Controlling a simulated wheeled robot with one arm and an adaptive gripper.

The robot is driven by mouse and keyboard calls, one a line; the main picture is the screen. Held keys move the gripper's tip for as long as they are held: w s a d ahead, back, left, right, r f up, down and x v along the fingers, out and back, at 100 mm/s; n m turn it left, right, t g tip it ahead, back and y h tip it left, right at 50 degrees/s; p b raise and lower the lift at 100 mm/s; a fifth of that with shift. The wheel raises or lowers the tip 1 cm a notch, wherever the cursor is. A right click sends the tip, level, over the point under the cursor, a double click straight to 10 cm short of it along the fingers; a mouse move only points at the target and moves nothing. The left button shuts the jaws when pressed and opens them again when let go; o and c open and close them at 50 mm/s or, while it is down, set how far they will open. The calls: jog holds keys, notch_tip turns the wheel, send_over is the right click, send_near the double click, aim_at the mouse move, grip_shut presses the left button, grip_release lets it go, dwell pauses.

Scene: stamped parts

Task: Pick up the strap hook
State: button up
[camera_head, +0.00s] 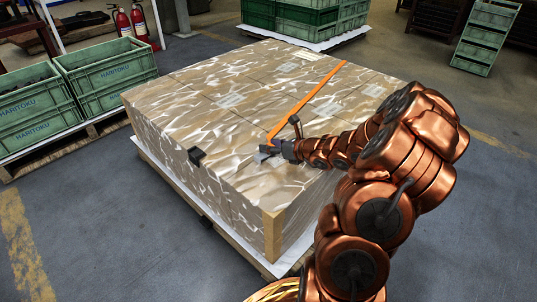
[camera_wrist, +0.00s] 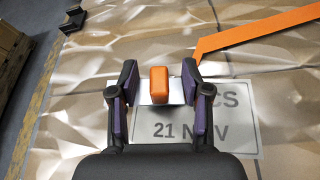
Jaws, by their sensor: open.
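The strap hook (camera_wrist: 160,86), as far as I can tell, is a small orange block with a pale metal plate under or beside it. In the wrist view it sits between the two fingers of my gripper (camera_wrist: 159,78). The fingers are open, with a gap on each side of the block. In the head view my gripper (camera_head: 268,149) is low over the top of the wrapped load, near its front edge, and the hook cannot be made out there. An orange strap (camera_head: 308,100) runs across the load towards my gripper; it also shows in the wrist view (camera_wrist: 255,32).
The wrapped load (camera_head: 190,105) stands on a pallet. A black edge piece (camera_head: 196,156) sits on its front edge. A printed label (camera_wrist: 230,135) lies below my gripper. Green crates (camera_head: 105,75) stand at left, with fire extinguishers (camera_head: 140,24) behind. Floor is clear in front.

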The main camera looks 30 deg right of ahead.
jog(key=shift+w, duration=0.1)
grip_shut()
dwell(0.4)
